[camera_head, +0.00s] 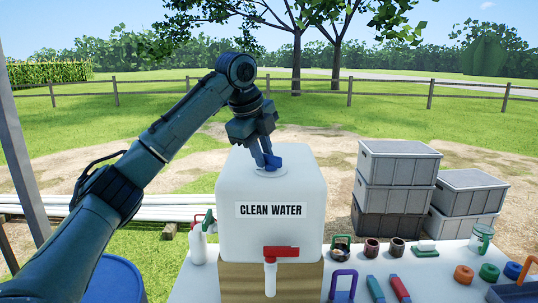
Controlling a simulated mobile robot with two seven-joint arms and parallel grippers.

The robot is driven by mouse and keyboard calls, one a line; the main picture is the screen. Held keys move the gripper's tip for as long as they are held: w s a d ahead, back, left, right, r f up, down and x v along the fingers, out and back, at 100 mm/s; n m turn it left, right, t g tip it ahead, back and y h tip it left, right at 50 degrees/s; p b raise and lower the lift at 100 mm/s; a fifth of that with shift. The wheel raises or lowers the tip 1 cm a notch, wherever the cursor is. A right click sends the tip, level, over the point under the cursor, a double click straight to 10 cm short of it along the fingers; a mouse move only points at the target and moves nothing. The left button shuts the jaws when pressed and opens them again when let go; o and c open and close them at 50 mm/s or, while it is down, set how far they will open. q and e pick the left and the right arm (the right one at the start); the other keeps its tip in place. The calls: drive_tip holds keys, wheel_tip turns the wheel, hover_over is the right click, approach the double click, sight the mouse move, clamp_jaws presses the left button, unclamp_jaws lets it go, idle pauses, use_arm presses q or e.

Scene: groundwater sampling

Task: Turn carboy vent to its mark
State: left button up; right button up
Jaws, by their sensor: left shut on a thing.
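The white carboy (232,233) labelled CLEAN WATER stands upright on a wooden block at the middle of the table. Its blue vent (273,162) sits on a round white disc on the carboy's top. My left gripper (266,157) reaches down from above and is shut on the blue vent. The gripper hides part of the vent, and I cannot make out a mark. A tap with a red handle (281,251) is on the carboy's front. My right gripper is not in view.
A white bottle (198,245) stands left of the carboy. To the right on the table lie red and teal tools (400,288), coloured rings (489,272) and a clear jug (480,239). Grey crates (397,165) are stacked behind. A blue drum (115,281) is at the lower left.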

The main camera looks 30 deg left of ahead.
use_arm(q)
drive_tip(key=m+h, duration=0.1)
drive_tip(key=m, duration=0.2)
drive_tip(key=w+m+h, duration=0.1)
drive_tip(key=m, duration=0.1)
drive_tip(key=shift+r+m+g, duration=0.1)
drive_tip(key=shift+m+g, duration=0.3)
drive_tip(key=m, duration=0.2)
drive_tip(key=m+g+h, duration=0.1)
drive_tip(key=m, duration=0.1)
drive_tip(key=shift+w+d+m+h, duration=0.15)
drive_tip(key=shift+w+m+h, duration=0.15)
drive_tip(key=shift+w, duration=0.1)
drive_tip(key=o, duration=0.7)
drive_tip(key=v, duration=1.3)
drive_tip(key=shift+w+r, duration=0.15)
